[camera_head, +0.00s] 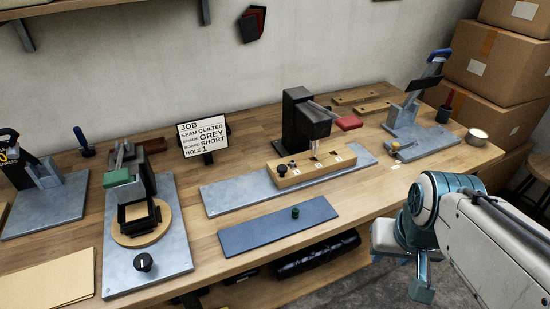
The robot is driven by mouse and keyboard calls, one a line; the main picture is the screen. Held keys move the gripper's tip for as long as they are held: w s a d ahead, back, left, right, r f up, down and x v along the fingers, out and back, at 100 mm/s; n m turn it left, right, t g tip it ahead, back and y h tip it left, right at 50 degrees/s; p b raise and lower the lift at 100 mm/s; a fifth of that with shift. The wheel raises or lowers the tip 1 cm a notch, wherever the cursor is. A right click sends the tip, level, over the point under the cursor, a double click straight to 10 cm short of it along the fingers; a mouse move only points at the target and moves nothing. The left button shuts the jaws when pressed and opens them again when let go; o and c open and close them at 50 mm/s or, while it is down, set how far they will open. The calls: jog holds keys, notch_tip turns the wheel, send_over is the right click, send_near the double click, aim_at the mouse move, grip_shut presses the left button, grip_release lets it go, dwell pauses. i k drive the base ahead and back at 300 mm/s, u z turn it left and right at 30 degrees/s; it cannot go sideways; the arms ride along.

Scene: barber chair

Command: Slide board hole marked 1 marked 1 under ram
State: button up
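The wooden board (309,178) lies on the grey base plate (226,197) of the middle press. A black knob stands at its left end. Several small pale marks are on it, too small to read surely. The black press (297,118) rises behind the board, with a red-handled lever (349,123) to the right. Its grey ram (316,148) points down over about the middle of the board. I cannot tell which hole is below it or whether it touches. My teal and white arm is at the right, apart from the board. My gripper's fingers cannot be made out.
A job card (203,136) reads hole 1, short board. A blue-grey mat (278,226) with a green knob lies in front of the press. Other presses stand left and right. A tin (476,137) is near the right edge.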

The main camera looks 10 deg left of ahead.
aim_at(280, 170)
jog(key=u, duration=0.5)
jog(key=k, duration=1.2)
jog(key=z, duration=0.25)
jog(key=i, duration=2)
jog(key=u, duration=0.85)
